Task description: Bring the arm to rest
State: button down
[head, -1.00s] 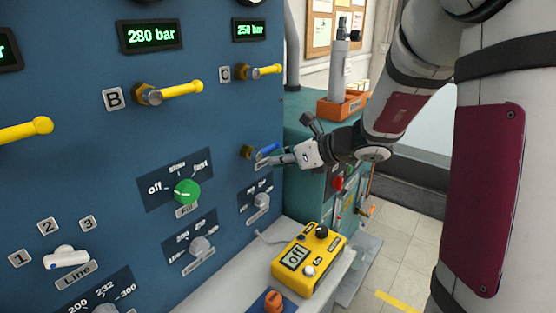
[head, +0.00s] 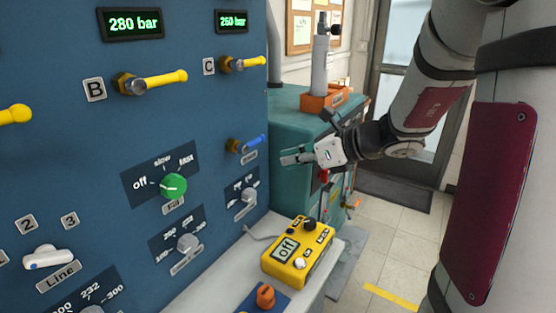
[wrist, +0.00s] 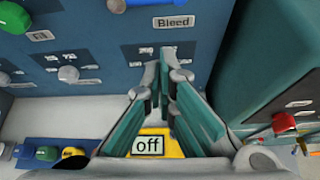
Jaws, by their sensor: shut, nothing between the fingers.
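My gripper (head: 291,159) is shut and empty, held in the air in front of the blue panel (head: 80,165). In the head view it is just right of the blue bleed lever (head: 250,142), with a gap between them. In the wrist view the closed fingers (wrist: 165,70) point toward the panel, below the blue lever (wrist: 175,3) with its "Bleed" label. My arm reaches in from the right side of the head view.
A yellow box (head: 297,252) reading "off" sits on the grey ledge (head: 215,275) below my gripper. A teal cabinet (head: 290,105) with an orange tray (head: 325,98) stands behind. Yellow levers (head: 155,82) and a green knob (head: 173,185) stick out of the panel. Floor at right is clear.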

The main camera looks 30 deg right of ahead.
jog(key=s+a+r+n+g+p, duration=0.35)
jog(key=s+a+n+g, duration=0.25)
jog(key=s+a+n, duration=0.75)
jog(key=s+d+r+n+h+p, duration=0.1)
jog(key=s+d+n+h, duration=0.1)
jog(key=s+n, duration=0.5)
jog(key=s+d+r+n+h+p, duration=0.1)
jog(key=s+n+h, duration=0.3)
jog(key=s+n, duration=0.4)
jog(key=shift+d+r+n+h, duration=0.3)
jog(key=shift+d+n+h, duration=0.1)
jog(key=shift+n, duration=0.65)
